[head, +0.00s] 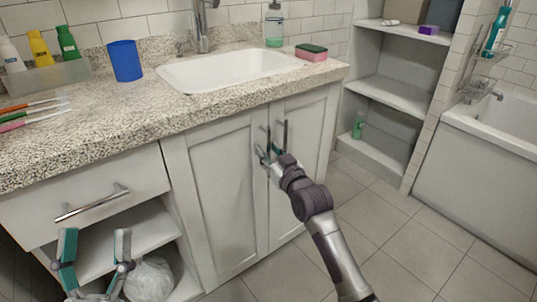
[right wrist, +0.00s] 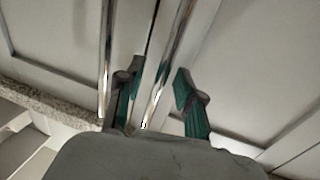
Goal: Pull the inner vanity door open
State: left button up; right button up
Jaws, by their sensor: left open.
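The white vanity has two shut doors, a left door (head: 220,190) and a right door (head: 308,140). Each has an upright metal bar handle near the middle seam. My right gripper (head: 271,153) is at these handles in the head view. In the right wrist view its green-padded fingers (right wrist: 158,95) stand apart on either side of one handle bar (right wrist: 168,60), with a gap to the finger on the right. The other bar (right wrist: 105,55) lies outside the fingers. The bar between them seems to be the left door's. My left gripper (head: 95,245) is open and empty before the drawer.
A drawer with a bar handle (head: 92,203) and open shelves are left of the doors. The speckled counter (head: 150,115) holds a blue cup (head: 125,60), bottles and brushes. Tall shelves (head: 390,93) and a bathtub (head: 480,190) stand right. The tiled floor before the doors is clear.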

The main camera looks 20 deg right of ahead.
jog(key=shift+w, duration=0.25)
grip_shut()
jog(key=shift+s, duration=0.1)
dwell(0.3)
